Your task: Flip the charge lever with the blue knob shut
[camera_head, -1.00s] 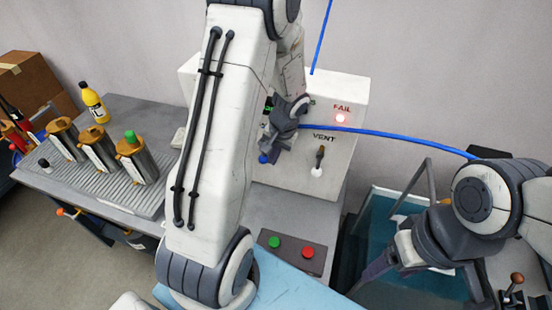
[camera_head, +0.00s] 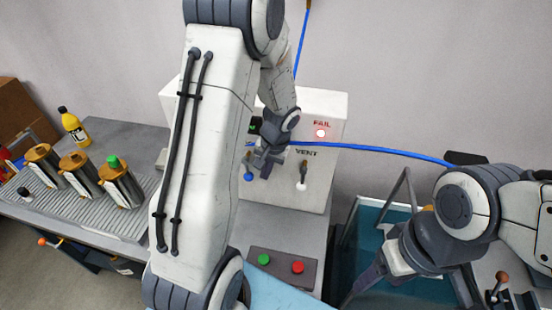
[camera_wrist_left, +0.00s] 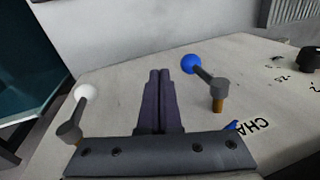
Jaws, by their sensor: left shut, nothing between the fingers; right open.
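The charge lever with the blue knob (camera_head: 249,177) is on the front of the white test box (camera_head: 318,190). In the left wrist view its blue knob (camera_wrist_left: 191,63) sits at the end of a grey arm on a brass stem, beside the partly hidden CHARGE lettering. My left gripper (camera_head: 262,172) is shut and empty; in the left wrist view its fingertips (camera_wrist_left: 160,75) lie between the blue knob and the white knob (camera_wrist_left: 84,91), apart from both. My right gripper (camera_head: 352,298) is open, low at the right over the teal bin, with its fingers partly out of view.
The vent lever with the white knob (camera_head: 302,186) is right of the charge lever. A blue tube (camera_head: 380,149) runs right from the box. A red FAIL lamp (camera_head: 320,133) glows. Green and red buttons (camera_head: 280,263) are in front. Several metal cylinders (camera_head: 80,172) stand on a ribbed tray at left.

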